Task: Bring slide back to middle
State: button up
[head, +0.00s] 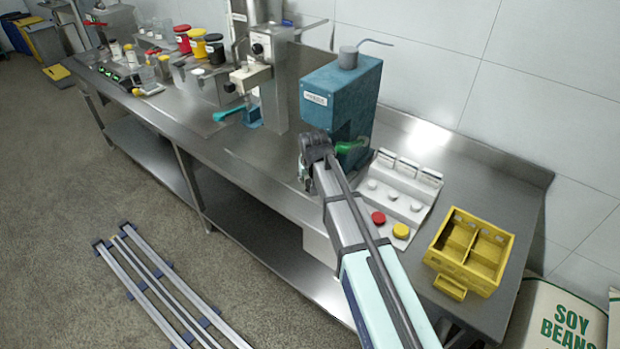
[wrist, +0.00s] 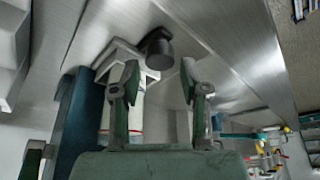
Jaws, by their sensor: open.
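The floor rails (head: 165,290) run from the lower edge to the left in the head view, several parallel bars joined by blue cross pieces. No carriage shows on the visible stretch. My gripper (head: 308,172) is at the front of the blue colloid mill (head: 338,92), above the steel bench. My arm hides part of the mill's lower front. In the wrist view my gripper (wrist: 160,82) has two fingers spread apart with nothing held between them. A dark round piece on a white part (wrist: 158,48) shows beyond the fingertips. I cannot tell how far away it is.
A sloped control panel (head: 397,188) with red and yellow buttons is right of my gripper. A yellow divided crate (head: 500,240) stands at the bench's right end. A steel machine (head: 260,60), a teal-handled item (head: 228,113) and lidded jars (head: 198,45) stand left.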

jog(key=shift+x, duration=1.2)
grip_shut()
jog(key=w+a+b, duration=0.1)
jog(key=w+a, duration=0.2)
jog(key=a, duration=0.2)
jog(key=w+a+b, duration=0.1)
jog(key=w+a, duration=0.3)
jog(key=a, duration=0.1)
jog(key=w+a+b, duration=0.1)
jog(key=w+a, duration=0.2)
jog(key=a, duration=0.1)
jog(key=shift+w+a, duration=0.15)
jog(key=shift+a, duration=0.25)
